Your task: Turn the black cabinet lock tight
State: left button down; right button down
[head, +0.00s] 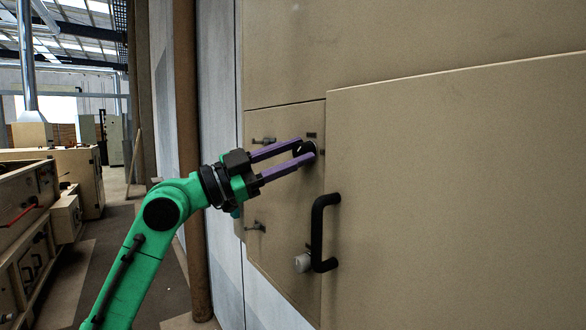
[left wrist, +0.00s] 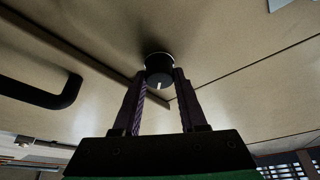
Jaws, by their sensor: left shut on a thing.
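The black cabinet lock (head: 305,148) is a round knob high on the beige cabinet door (head: 285,240). In the left wrist view the lock (left wrist: 159,70) is dark, with a short white mark on its face pointing toward the bottom of the picture. My left gripper (head: 303,150) reaches it from the left with two purple fingers. In the left wrist view the left gripper (left wrist: 160,80) has one finger on each side of the lock and is shut on it. The fingers hide part of the lock in the head view. My right gripper is in neither view.
A black bar handle (head: 318,232) sticks out below the lock, with a pale round knob (head: 303,263) beside it. A larger beige panel (head: 450,200) stands out on the right. The aisle on the left is open floor.

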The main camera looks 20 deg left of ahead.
pick_arm(q)
jog(key=m+g, duration=0.1)
jog(key=m, duration=0.1)
jog(key=shift+m, duration=0.3)
jog(key=shift+r+m+g, duration=0.1)
jog(key=shift+m+g, duration=0.4)
jog(key=shift+m, duration=0.6)
jog(key=m+g+p, duration=0.1)
jog(key=m+g, duration=0.1)
jog(key=m, duration=0.3)
jog(key=shift+a, duration=0.1)
jog(key=shift+c, duration=2.3)
grip_release()
jog(key=shift+w, duration=0.15)
